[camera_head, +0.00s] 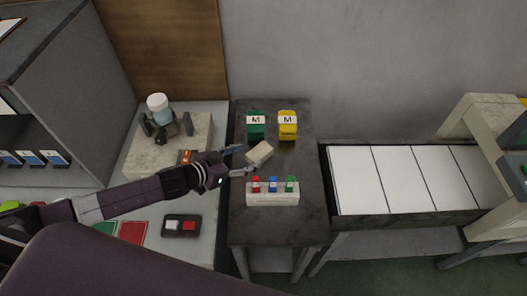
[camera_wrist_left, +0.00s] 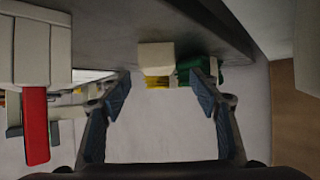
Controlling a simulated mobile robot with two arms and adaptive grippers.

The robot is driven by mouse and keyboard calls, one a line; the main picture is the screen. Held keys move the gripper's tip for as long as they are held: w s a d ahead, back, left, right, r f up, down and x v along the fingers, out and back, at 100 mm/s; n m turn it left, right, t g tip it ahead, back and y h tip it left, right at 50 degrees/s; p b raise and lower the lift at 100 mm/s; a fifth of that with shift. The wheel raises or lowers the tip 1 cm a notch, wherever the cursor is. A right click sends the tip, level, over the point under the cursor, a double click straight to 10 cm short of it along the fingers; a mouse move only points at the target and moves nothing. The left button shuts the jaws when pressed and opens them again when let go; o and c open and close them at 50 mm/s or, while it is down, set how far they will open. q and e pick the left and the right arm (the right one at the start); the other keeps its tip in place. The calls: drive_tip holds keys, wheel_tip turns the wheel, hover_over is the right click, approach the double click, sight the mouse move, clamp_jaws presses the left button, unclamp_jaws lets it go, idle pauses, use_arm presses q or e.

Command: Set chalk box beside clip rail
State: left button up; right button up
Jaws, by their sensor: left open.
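A small beige box (camera_head: 259,153), which I take as the chalk box, rests on the dark narrow table behind the clip rail. The clip rail (camera_head: 272,196) is a pale block with red, blue and green clips, near the table's front. My left gripper (camera_head: 243,160) is open and reaches in from the left, its fingertips close to the beige box's left side. In the left wrist view the box (camera_wrist_left: 156,56) shows just beyond the spread, empty fingers (camera_wrist_left: 161,88). Part of the rail (camera_wrist_left: 40,50) with a red clip shows at that view's left. My right gripper is not in view.
A green (camera_head: 256,126) and a yellow (camera_head: 288,126) block marked M stand at the table's back. Bare dark table (camera_head: 307,160) lies right of the box. White panels in a tray (camera_head: 405,221) adjoin on the right; a stone-like block with a jar stands left.

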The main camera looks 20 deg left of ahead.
sight(260, 151)
use_arm(q)
drive_tip(key=shift+x, duration=0.95)
drive_tip(key=x, duration=0.2)
drive_tip(key=p+x, duration=0.1)
drive_tip(key=x, duration=0.1)
drive_tip(key=shift+d+r, duration=0.2)
drive_tip(key=shift+r, duration=0.2)
drive_tip(key=shift+w+d+f+p, duration=0.25)
drive_tip(key=shift+w+p, duration=0.05)
drive_tip(key=shift+w, duration=0.1)
drive_tip(key=c, duration=1.4)
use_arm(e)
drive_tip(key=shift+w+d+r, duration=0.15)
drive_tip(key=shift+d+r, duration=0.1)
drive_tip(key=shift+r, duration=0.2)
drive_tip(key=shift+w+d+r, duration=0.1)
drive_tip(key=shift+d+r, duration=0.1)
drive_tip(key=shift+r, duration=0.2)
